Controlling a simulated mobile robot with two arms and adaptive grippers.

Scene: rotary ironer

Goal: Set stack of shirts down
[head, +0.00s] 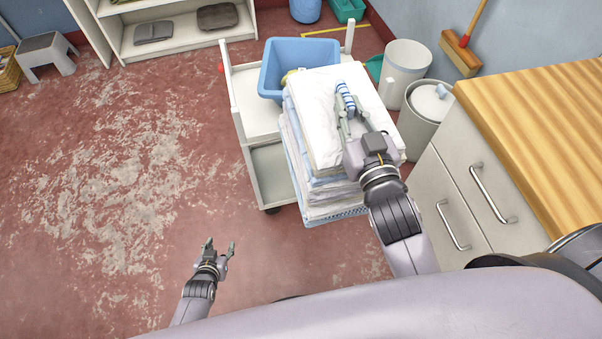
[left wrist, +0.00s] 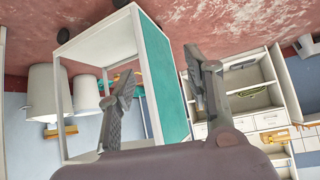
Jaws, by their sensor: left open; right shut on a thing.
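My right gripper (head: 351,110) is shut on a small blue-and-white striped folded bundle (head: 345,97), which I take to be the stack of shirts. It is over a tall pile of white and pale blue folded linen (head: 316,105). I cannot tell whether the bundle touches the top of the pile. The pile stands in a light blue basket (head: 338,217), mostly hidden under the linen. My left gripper (head: 220,244) is open and empty over bare floor; its spread fingers also show in the left wrist view (left wrist: 161,64).
A white cart (head: 268,172) with a blue tub (head: 296,53) stands beside the pile. Two pale bins (head: 405,62) are behind it. A wooden-topped cabinet (head: 535,110) is close on the right. The red floor (head: 120,190) at left is clear.

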